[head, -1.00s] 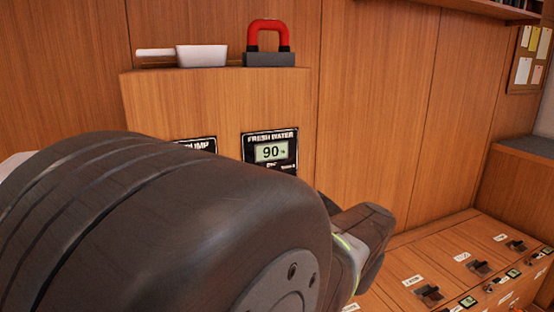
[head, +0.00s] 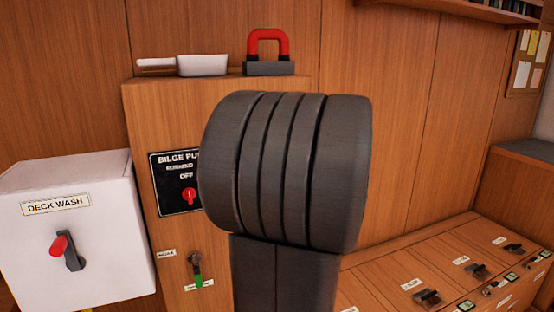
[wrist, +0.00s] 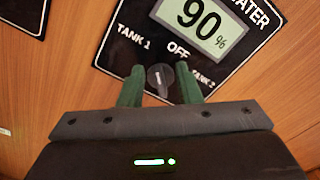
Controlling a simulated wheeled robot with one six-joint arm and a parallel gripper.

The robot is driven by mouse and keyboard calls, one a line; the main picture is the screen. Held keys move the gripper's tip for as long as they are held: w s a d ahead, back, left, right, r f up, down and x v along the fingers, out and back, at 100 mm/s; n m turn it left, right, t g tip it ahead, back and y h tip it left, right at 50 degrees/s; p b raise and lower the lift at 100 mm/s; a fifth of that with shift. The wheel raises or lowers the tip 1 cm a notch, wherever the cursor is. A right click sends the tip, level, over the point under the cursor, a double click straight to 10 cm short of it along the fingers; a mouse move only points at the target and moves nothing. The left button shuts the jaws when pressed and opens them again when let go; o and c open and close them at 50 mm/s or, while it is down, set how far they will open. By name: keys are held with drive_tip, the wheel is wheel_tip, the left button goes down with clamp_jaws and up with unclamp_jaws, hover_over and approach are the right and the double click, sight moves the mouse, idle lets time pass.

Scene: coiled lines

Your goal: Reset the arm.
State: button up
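My arm (head: 285,170) stands in the middle of the head view as a dark ribbed joint over a dark link, and it hides the fresh water panel there. My gripper (wrist: 160,90) is out of sight in the head view. In the wrist view its two green fingers are apart with nothing held. A dark round knob (wrist: 160,76) of the fresh water panel (wrist: 228,72) shows between the fingertips; I cannot tell whether they touch it. The panel's display (wrist: 202,22) reads 90%, with TANK 1, OFF and TANK 2 around the knob.
A wooden cabinet (head: 141,110) carries a bilge pump panel (head: 174,195) and a small green-handled valve (head: 197,272). A white deck wash box (head: 110,200) with a red-tipped lever stands left. A white scoop (head: 202,65) and a red-handled block (head: 268,67) lie on top.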

drive_tip(key=s+d+m+p, duration=0.4)
drive_tip(key=s+m+p, duration=0.3)
drive_tip(key=s+p, duration=0.2)
drive_tip(key=shift+d+m+p, duration=0.3)
drive_tip(key=shift+p, duration=0.3)
idle(0.5)
drive_tip(key=shift+r, duration=0.2)
